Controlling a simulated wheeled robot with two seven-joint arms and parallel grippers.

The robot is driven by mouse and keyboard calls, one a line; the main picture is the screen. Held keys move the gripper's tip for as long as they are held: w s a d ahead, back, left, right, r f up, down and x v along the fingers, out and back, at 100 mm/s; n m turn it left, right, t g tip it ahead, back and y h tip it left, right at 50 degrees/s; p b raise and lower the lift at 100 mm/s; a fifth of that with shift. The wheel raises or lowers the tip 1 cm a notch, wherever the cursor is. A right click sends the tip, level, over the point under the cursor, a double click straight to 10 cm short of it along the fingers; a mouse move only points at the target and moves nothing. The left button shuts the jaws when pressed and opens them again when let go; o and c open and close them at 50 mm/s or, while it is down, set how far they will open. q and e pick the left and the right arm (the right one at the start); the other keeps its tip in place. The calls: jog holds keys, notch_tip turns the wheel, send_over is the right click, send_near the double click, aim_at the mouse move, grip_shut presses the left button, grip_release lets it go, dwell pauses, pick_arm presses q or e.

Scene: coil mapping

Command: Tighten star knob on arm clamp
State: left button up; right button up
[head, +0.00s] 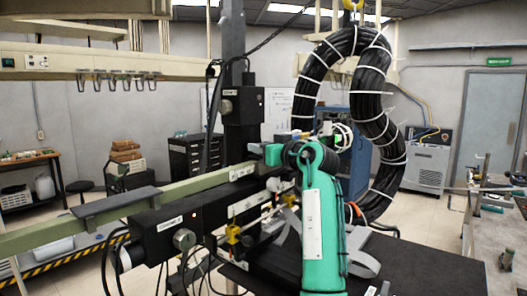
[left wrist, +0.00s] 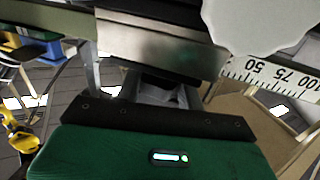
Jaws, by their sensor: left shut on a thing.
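My left gripper's green body (left wrist: 155,155) fills the bottom of the left wrist view, with a black bar across its front. Its jaws (left wrist: 165,92) are shut on a small dark part under a silver and black block (left wrist: 160,45). This part seems to be the star knob, but it is mostly hidden. In the head view my left gripper (head: 273,154) is at the far end of the green rail (head: 100,212), largely behind my teal arm. The arm clamp cannot be told apart clearly there. My right gripper is not in view.
A pale, rounded thing (left wrist: 265,22) and a numbered scale (left wrist: 270,75) are close beside the gripper. A thick black cable loop (head: 380,120) hangs behind. Loose cables hang below the rail.

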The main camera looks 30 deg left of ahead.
pick_arm(q)
jog(key=shift+f+m+t+h+b, duration=0.15)
jog(key=shift+m+t+h+b, duration=0.3)
jog(key=shift+m+t, duration=0.5)
jog(key=t, duration=0.1)
jog(key=m+t+h, duration=0.1)
jog(key=t, duration=0.1)
jog(key=shift+s+m+h, duration=0.1)
jog(key=shift+m+h, duration=0.15)
jog(key=m+t+h, duration=0.4)
jog(key=shift+a, duration=0.15)
jog(key=shift+m+t+h, duration=1.25)
jog(key=shift+m+h, duration=0.25)
jog(key=shift+h, duration=1.1)
jog(key=o, duration=1)
